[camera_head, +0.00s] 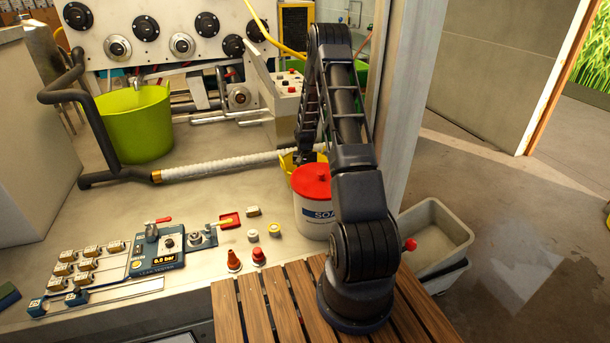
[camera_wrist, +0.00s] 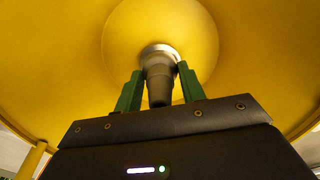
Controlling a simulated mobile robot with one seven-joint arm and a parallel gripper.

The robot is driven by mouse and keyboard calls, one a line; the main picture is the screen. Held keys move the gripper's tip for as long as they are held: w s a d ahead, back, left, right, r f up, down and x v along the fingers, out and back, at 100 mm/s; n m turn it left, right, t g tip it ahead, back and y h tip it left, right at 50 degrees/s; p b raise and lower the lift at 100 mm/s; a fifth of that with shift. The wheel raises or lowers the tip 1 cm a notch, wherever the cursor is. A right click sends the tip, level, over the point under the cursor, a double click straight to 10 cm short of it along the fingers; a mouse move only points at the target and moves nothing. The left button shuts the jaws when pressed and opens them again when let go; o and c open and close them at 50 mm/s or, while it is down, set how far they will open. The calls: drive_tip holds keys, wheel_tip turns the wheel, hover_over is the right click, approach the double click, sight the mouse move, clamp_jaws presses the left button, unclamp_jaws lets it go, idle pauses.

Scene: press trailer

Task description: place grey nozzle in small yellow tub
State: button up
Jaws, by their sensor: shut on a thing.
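The grey nozzle (camera_wrist: 158,75) is between the two green fingers of my gripper (camera_wrist: 160,72), which is shut on it. The yellow inside of the small tub (camera_wrist: 55,60) fills the wrist view around the nozzle. In the head view the small yellow tub (camera_head: 288,163) stands behind the white bucket, partly hidden by it and by my arm. My gripper (camera_head: 305,157) is at the tub there, and the nozzle cannot be made out. Whether the nozzle touches the tub's bottom I cannot tell.
A white bucket with a red lid (camera_head: 312,184) stands close in front of the tub. A white ribbed hose (camera_head: 215,166) runs along the left of the tub. A large lime-green tub (camera_head: 137,128) stands at the back left. Small fittings (camera_head: 253,236) lie on the counter.

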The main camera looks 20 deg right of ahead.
drive_tip(key=shift+f, duration=0.3)
drive_tip(key=shift+f, duration=0.15)
drive_tip(key=o, duration=1)
drive_tip(key=shift+o, duration=0.2)
